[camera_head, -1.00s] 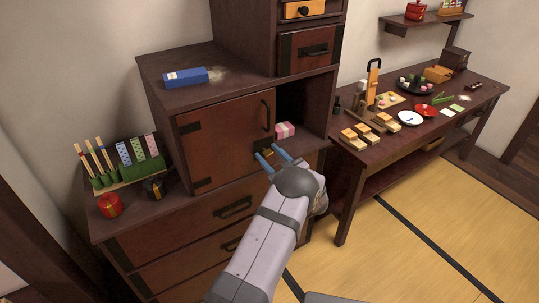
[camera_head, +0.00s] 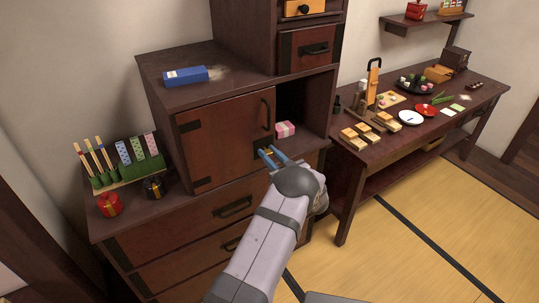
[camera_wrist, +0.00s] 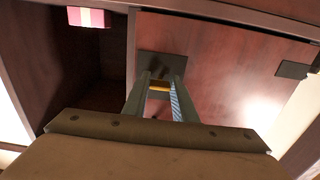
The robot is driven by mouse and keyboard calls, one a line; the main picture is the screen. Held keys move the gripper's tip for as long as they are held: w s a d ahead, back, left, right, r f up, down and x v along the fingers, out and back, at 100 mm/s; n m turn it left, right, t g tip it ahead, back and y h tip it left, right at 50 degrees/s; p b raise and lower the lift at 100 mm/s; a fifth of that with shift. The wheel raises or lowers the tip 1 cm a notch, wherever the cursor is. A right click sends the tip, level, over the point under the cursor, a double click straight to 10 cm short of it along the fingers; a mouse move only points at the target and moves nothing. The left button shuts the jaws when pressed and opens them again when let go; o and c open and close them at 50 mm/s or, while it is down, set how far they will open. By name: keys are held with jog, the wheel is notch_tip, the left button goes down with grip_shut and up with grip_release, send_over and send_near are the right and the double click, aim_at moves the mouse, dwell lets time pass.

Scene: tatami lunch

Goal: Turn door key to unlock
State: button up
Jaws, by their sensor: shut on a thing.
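The small brass-yellow key (camera_wrist: 159,86) sits at a dark lock plate (camera_wrist: 161,65) on the cabinet door (camera_wrist: 215,55). My gripper (camera_wrist: 160,92) is shut on the key, a blue-grey finger on each side of it. In the head view my gripper (camera_head: 270,152) reaches the lower right corner of the brown door (camera_head: 220,135), by the lock plate (camera_head: 261,145). The door has a dark upright handle (camera_head: 268,110) above the gripper. The key is mostly hidden by the fingers there, and its exact turn angle is hard to tell.
A pink box (camera_head: 286,129) stands in the open dark compartment right of the door. A blue box (camera_head: 186,76) lies on the cabinet top. A side table (camera_head: 355,160) with food stands right.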

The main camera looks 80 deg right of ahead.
jog(key=o, duration=1)
jog(key=shift+o, duration=0.2)
jog(key=shift+s+a, duration=0.1)
jog(key=b+v, duration=0.1)
jog(key=v, duration=0.6)
jog(key=shift+b, duration=0.35)
